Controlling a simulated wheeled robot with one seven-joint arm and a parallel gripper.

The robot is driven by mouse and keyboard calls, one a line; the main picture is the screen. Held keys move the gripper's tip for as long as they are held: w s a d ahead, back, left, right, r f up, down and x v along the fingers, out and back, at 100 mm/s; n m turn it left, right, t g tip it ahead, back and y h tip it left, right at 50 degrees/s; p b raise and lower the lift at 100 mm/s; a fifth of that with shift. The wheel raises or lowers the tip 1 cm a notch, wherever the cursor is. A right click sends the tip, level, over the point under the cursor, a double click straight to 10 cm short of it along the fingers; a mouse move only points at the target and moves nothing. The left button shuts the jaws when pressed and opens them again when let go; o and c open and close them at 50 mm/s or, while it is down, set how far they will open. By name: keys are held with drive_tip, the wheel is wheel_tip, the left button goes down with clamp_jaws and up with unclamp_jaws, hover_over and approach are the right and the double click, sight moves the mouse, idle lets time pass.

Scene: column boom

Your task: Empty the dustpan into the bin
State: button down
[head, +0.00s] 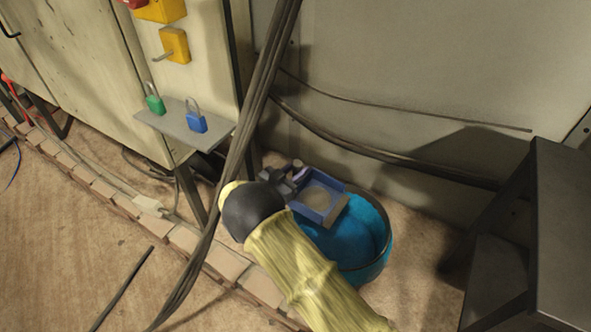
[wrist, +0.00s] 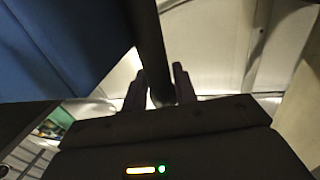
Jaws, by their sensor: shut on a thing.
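The blue dustpan (head: 322,180) is held over the back of the round blue bin (head: 352,248) in the head view. A grey-brown round patch, seemingly the sweepings (head: 317,198), shows on the pan's floor. The pan looks close to level, and I cannot tell whether it touches the bin's rim. My gripper (head: 292,179) is at the pan's left side, shut on its handle. In the wrist view a dark handle (wrist: 150,45) runs between my gripper's two fingers (wrist: 160,88). A large blue surface at upper left there looks like the dustpan (wrist: 55,40). My arm hides the bin's left part.
Thick hanging cables (head: 262,95) pass close to the left of my arm. A grey shelf (head: 180,127) with green and blue padlocks juts from the cabinet. A dark step stool (head: 560,215) stands at right. Bricks line the floor at left.

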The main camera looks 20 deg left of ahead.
drive_tip(key=s+d+r+m+g+y+b, duration=0.1)
drive_tip(key=s+d+r+m+b, duration=0.1)
drive_tip(key=d+m+b, duration=0.5)
drive_tip(key=shift+s+d+r+m+y+b, duration=0.15)
drive_tip(key=shift+s+d+m+y+b, duration=0.35)
drive_tip(key=shift+d+m, duration=2.7)
drive_tip(key=shift+s+d+n, duration=0.1)
drive_tip(key=shift+d+n, duration=1)
drive_tip(key=shift+n, duration=0.1)
drive_tip(key=shift+a+n+b, duration=0.7)
drive_tip(key=shift+a+b, duration=0.35)
drive_tip(key=shift+b, duration=0.15)
